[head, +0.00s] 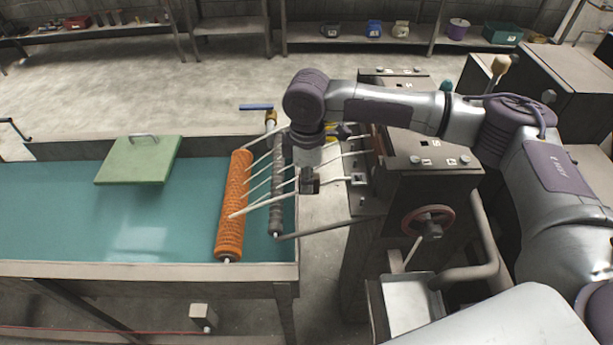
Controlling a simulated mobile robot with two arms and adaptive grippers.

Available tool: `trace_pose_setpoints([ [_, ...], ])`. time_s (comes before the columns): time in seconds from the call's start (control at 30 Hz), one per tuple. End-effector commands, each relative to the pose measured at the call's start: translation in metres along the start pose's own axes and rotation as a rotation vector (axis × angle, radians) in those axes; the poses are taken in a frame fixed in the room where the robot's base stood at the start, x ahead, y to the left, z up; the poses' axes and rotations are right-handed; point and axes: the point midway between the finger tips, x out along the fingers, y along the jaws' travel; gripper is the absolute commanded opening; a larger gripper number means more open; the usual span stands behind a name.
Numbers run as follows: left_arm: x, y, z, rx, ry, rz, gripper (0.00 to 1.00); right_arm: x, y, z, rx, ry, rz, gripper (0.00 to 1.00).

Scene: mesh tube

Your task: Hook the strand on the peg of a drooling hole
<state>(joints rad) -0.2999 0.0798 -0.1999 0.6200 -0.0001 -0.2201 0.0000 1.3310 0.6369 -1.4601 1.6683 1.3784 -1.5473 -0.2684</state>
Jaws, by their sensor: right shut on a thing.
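My right gripper (310,182) hangs from the wrist between the tank and the machine. It is shut on a pale strand (262,203), whose other end runs left and down to the orange mesh tube (231,212). Several other pale strands (262,178) stretch between the machine's face and the tube, passing over a dark roller (277,195). The wrist covers part of the machine's face, so the drooling holes and pegs there are mostly hidden or too small to make out. My left gripper is not in view.
A water-filled tank (120,268) stands at the left, with a green board with a handle (138,160) on it. The dark machine (415,205) has a red handwheel (428,221) and a pale tray (408,300) below. A grey rod (330,228) links tank and machine.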

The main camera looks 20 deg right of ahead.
Motion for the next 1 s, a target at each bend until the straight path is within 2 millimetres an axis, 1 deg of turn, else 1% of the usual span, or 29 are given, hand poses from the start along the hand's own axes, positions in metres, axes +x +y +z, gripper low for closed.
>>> trace_pose_setpoints([
  [0.87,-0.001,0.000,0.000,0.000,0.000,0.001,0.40,0.011,0.000,0.000,0.000,0.001,0.000,0.00],
  [0.9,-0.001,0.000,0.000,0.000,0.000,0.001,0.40,0.011,0.000,0.000,0.000,0.001,0.000,0.23],
  [0.97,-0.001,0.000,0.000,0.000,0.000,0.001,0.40,0.011,0.000,0.000,0.000,0.001,0.001,0.33],
  [1.0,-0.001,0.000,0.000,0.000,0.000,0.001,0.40,0.011,0.000,0.000,0.000,0.001,0.000,0.40],
])
